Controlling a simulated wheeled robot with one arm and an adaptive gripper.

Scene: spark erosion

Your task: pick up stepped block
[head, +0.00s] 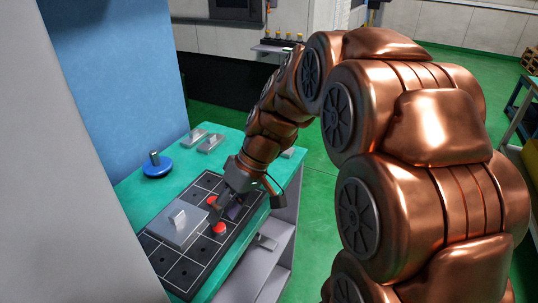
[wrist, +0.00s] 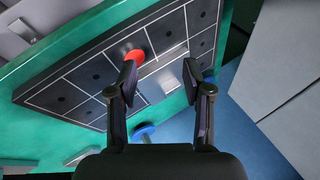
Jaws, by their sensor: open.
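My gripper (wrist: 160,75) is open, with its two dark fingers apart, pointing down over the dark gridded board. A small grey metal piece (wrist: 168,83) shows between the fingers in the wrist view; it may be the stepped block, but its steps are not clear. It appears free of both fingers. In the head view my gripper (head: 230,200) is low over the board (head: 180,272), near a dark purplish piece (head: 235,212), partly hidden by my gripper. A red disc (wrist: 133,54) lies close to the left finger in the wrist view.
A blue round piece with a knob (head: 157,168) and grey blocks (head: 210,143) stand on the green tabletop (head: 150,196). A blue panel (head: 115,80) rises behind.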

